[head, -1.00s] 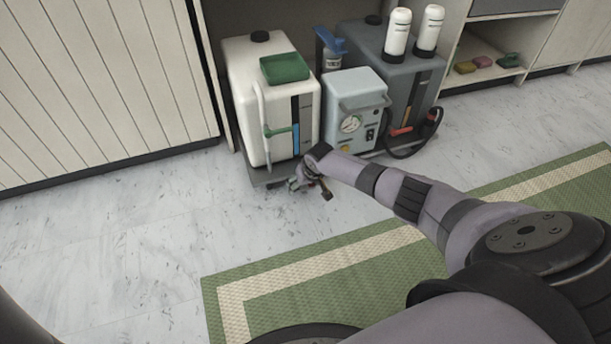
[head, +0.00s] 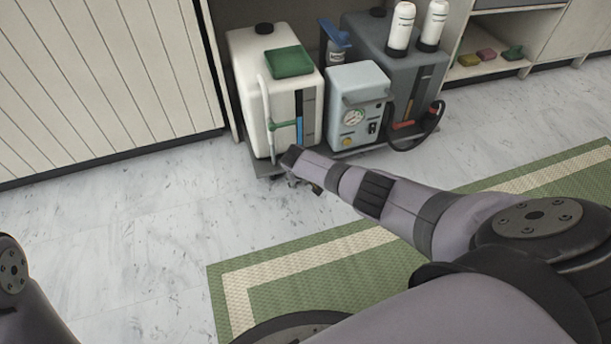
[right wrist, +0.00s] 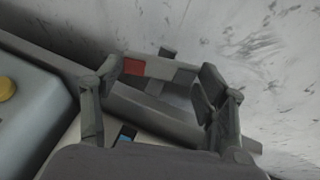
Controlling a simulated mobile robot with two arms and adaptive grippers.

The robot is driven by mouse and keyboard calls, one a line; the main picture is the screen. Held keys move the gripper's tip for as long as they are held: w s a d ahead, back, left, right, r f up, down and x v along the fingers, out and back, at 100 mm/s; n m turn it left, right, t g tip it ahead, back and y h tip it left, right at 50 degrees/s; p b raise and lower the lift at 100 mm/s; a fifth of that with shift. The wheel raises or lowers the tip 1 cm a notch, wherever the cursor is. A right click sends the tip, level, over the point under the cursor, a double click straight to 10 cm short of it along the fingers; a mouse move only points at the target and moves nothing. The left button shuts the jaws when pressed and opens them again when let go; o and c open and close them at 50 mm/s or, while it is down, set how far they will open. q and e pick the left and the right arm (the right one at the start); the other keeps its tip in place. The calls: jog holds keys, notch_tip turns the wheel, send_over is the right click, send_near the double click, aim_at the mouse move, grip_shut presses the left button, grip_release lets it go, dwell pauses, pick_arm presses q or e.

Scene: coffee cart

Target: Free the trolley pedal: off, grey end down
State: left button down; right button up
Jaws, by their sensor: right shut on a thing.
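The trolley (head: 268,171) is a low dark platform under the tanks. Its edge also crosses the right wrist view (right wrist: 160,122). The pedal (right wrist: 158,69) is a short bar at that edge, with a red patch on its left and grey on its right. I cannot tell which pedal end is lower. My left gripper is out of view.
On the trolley stand a white tank (head: 250,110) with a green pad (head: 289,62), a pale blue gauge box (head: 345,85) and a grey tank (head: 408,75) with a black hose. Clear floor (head: 140,225) lies to the left; a green mat (head: 300,280) lies in front.

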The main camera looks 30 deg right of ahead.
jog(key=o, duration=1.1)
jog(key=shift+o, duration=0.2)
jog(key=v, duration=1.2)
